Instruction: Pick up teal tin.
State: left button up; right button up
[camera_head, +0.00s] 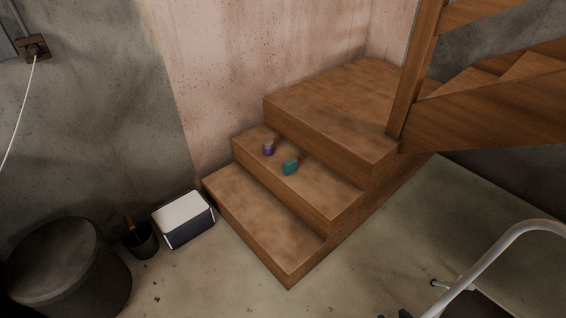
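The teal tin (290,167) is a small rounded teal object. It rests on the middle step (325,188) of the wooden stairs, near that step's front edge. A small purple item (268,149) with a lighter top stands on the same step, behind and to the left of the tin, with a gap between them. Neither of my grippers shows in this view.
A wooden railing post (414,80) rises at the right of the stairs. A cooler (184,218), a dark pot (141,240) and a large dark bin (70,270) stand at the left. A metal tube frame (500,250) is at the lower right. Floor before the stairs is mostly clear.

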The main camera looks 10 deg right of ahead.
aim_at(290, 165)
jog(key=i+j, duration=0.25)
jog(key=j, duration=0.15)
jog(key=i+j+z, duration=0.1)
jog(key=i+j, duration=0.45)
jog(key=j, duration=0.3)
jog(key=i+j, duration=0.25)
jog(key=j, duration=0.15)
jog(key=i+j, duration=0.15)
jog(key=i+j+z, duration=0.1)
jog(key=i, duration=0.3)
